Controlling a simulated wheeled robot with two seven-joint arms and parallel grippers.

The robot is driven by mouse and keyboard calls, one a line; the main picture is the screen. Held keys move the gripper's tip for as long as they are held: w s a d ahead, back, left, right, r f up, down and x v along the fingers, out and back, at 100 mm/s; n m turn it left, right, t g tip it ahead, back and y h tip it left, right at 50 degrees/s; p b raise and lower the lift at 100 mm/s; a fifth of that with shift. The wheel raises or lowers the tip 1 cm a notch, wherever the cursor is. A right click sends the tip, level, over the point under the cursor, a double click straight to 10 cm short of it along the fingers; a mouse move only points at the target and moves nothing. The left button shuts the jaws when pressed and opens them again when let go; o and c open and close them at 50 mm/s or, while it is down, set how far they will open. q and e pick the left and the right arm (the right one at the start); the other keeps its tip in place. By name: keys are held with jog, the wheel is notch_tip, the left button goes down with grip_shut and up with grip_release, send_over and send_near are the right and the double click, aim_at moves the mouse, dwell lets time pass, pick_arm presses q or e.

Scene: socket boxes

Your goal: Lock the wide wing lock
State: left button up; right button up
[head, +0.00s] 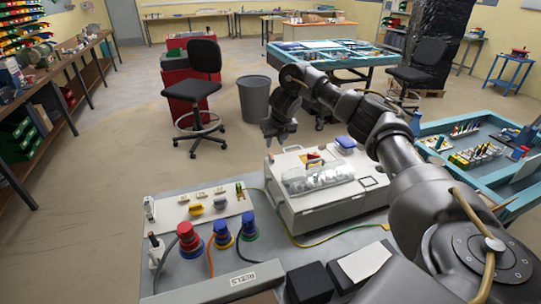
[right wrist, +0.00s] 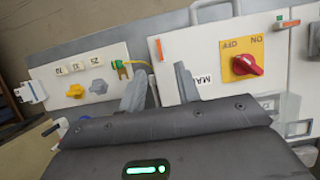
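A white panel (head: 180,212) on the grey bench carries a yellow wing-shaped knob (head: 196,210) and a grey-blue one (head: 220,203) beside it. In the right wrist view the yellow knob (right wrist: 75,91) and the grey-blue knob (right wrist: 97,87) sit side by side below small number labels. I cannot tell which is the wide wing lock, nor whether either is locked. My right gripper (head: 279,131) hangs above and behind the panel's right side, apart from both knobs. Its two fingers (right wrist: 161,91) are spread with nothing held between them. My left gripper is not in view.
A white box (head: 322,214) with a clear cover stands right of the panel; a red switch on a yellow plate (right wrist: 243,65) shows on it. Red and blue plugs (head: 189,240) with cables stand in front of the panel. Black blocks (head: 310,282) lie at the front.

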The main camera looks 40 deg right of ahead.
aim_at(272, 156)
jog(key=p+x, duration=0.1)
jog(key=x, duration=0.6)
jog(key=shift+f, duration=0.2)
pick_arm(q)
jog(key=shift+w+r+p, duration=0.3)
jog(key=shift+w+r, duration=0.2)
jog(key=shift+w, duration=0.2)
pick_arm(e)
jog(key=shift+x, duration=0.75)
grip_shut()
